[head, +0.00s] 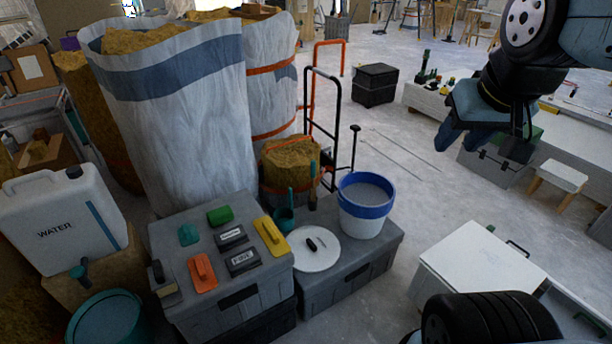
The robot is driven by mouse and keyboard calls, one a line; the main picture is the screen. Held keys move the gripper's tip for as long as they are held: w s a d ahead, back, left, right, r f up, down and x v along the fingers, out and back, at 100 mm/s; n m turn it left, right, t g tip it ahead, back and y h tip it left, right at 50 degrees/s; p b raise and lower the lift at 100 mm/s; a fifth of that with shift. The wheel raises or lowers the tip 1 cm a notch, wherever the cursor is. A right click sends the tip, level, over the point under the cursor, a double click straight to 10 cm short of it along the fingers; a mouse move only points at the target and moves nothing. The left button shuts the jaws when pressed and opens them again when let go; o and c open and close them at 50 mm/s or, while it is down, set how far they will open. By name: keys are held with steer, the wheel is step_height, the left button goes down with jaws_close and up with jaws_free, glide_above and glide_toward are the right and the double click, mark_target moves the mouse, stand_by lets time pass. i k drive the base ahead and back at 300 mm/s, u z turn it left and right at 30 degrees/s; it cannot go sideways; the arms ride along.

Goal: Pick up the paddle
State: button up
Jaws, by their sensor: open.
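I cannot surely tell which thing is the paddle. A thin dark upright rod with a knob on top (354,140) stands behind the white bucket with a blue band (365,218); its lower end is hidden. A green stick-like tool (313,183) and a teal scoop-like tool (284,217) stand to the left of the bucket. Orange (202,272) and yellow (270,236) hand floats lie on the left grey crate. My gripper (484,146) is open and empty at the upper right, well away from the crates and bucket, pointing downward.
The bucket and a round white lid (314,258) rest on the right grey crate (345,280). Tall white sacks (175,120), a water can (62,220) and a teal bucket (108,322) crowd the left. A white-topped box (480,262) stands at right. Floor between is clear.

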mark_target(312, 190)
steer(key=i, duration=0.85)
steer(key=z, duration=0.1)
